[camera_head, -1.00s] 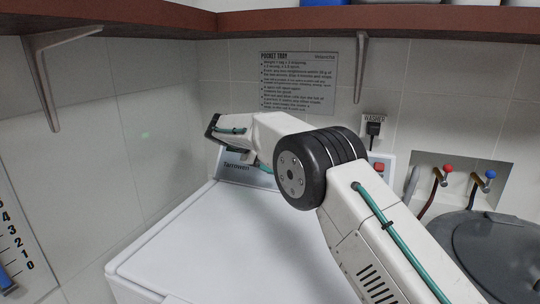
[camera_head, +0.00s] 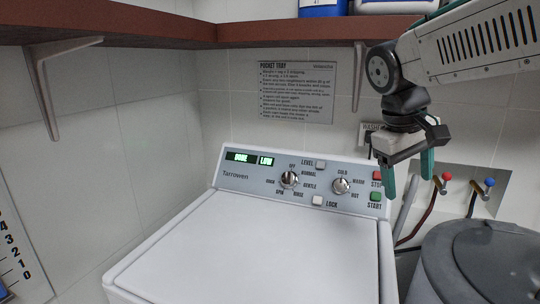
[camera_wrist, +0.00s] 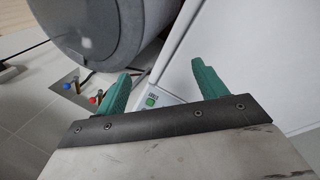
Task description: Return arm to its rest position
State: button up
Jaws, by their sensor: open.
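My gripper (camera_head: 408,180) hangs at the upper right in the head view, below my raised arm. Its two green fingers are spread apart and point down, with nothing between them. It appears in front of the right end of the washer's control panel (camera_head: 262,184). The green fingers also show in the wrist view (camera_wrist: 160,95), open and empty. There the green start button (camera_wrist: 150,101) shows between them. The panel display reads "DONE" and "LOW". The gripper partly covers the red stop button (camera_head: 377,177).
The white washer lid (camera_head: 250,250) is shut and clear. A grey lidded bin (camera_head: 490,260) stands at the right, near the red tap (camera_head: 446,177) and blue tap (camera_head: 490,182). A brown shelf (camera_head: 230,34) on brackets runs overhead, with containers on it. A notice (camera_head: 297,92) is on the wall.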

jog(key=s+f+m+y, duration=0.1)
jog(key=s+f, duration=0.4)
jog(key=s, duration=0.5)
jog(key=s+f+m+y, duration=0.2)
jog(key=s+f, duration=0.3)
jog(key=s, duration=0.5)
jog(key=shift+s+d+t, duration=0.3)
jog(key=shift+s+d, duration=0.05)
